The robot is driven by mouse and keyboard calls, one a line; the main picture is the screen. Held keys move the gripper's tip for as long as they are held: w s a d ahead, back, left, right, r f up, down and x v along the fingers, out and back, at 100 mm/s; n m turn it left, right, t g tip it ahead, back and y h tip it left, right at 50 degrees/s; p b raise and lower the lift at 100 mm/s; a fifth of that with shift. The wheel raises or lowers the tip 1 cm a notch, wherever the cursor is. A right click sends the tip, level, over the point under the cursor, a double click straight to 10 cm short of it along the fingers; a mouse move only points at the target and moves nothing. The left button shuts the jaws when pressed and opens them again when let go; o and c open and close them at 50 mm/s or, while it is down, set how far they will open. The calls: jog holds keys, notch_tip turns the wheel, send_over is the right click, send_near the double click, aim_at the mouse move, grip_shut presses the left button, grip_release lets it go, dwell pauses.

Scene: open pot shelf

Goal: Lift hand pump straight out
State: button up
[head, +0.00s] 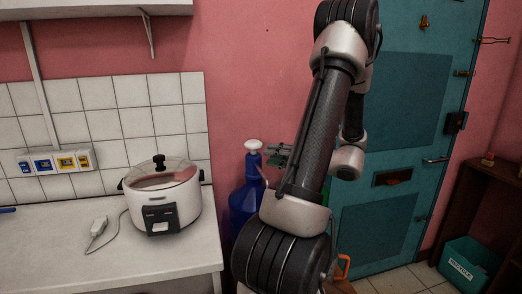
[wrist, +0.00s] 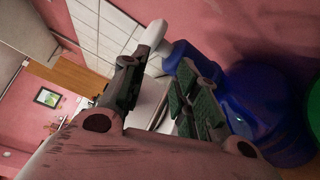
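The hand pump (head: 253,146) has a white top and a blue collar and stands upright on a big blue bottle (head: 243,205) beside the counter. In the wrist view the pump's white top (wrist: 155,36) appears tilted just beyond the fingertips, with the blue bottle (wrist: 262,105) to the right. My gripper (head: 278,156) is just right of the pump in the head view. In the wrist view my gripper (wrist: 157,82) is open, with a gap between its dark finger and green-padded finger. Nothing is held. Whether a finger touches the pump I cannot tell. My arm hides the bottle's right side.
A pink wall is close behind the bottle. A teal door (head: 400,110) and a teal bin (head: 468,265) are at the right.

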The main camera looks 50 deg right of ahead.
aim_at(261, 146)
jog(key=r+m, duration=0.1)
jog(key=m, duration=0.1)
jog(key=w+r+m+t, duration=0.1)
jog(key=m, duration=0.1)
jog(key=shift+d, duration=0.15)
jog(key=x, duration=0.7)
jog(key=shift+w, duration=0.35)
jog(key=shift+c, duration=0.2)
grip_shut()
jog(key=shift+o, duration=1.7)
grip_release()
